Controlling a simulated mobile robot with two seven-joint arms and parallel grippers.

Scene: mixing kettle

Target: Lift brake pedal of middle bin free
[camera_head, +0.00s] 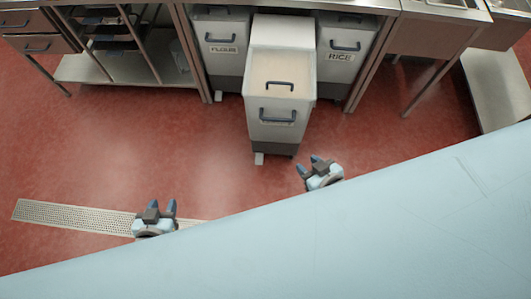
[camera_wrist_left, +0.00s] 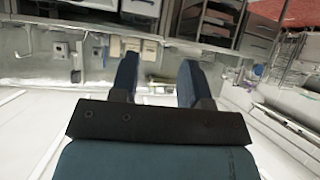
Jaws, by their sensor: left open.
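The middle bin (camera_head: 281,120) stands pulled out between two other bins, with a clear lid and dark handles. Its white brake pedal (camera_head: 259,158) sticks out near the floor at the bin's front left corner. My left gripper (camera_head: 162,203) is open and empty over the floor, left of and nearer than the pedal, well apart from it. In the left wrist view, the left gripper (camera_wrist_left: 158,72) has a clear gap between its blue fingers. My right gripper (camera_head: 308,163) is right of the pedal and apart from the bin; its fingers look spread with nothing between them.
The flour bin (camera_head: 221,50) and the rice bin (camera_head: 346,57) stand under the counter on either side. A metal drain grate (camera_head: 75,215) lies in the red floor at left. A low shelf (camera_head: 125,68) is at the back left. The floor left of the middle bin is clear.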

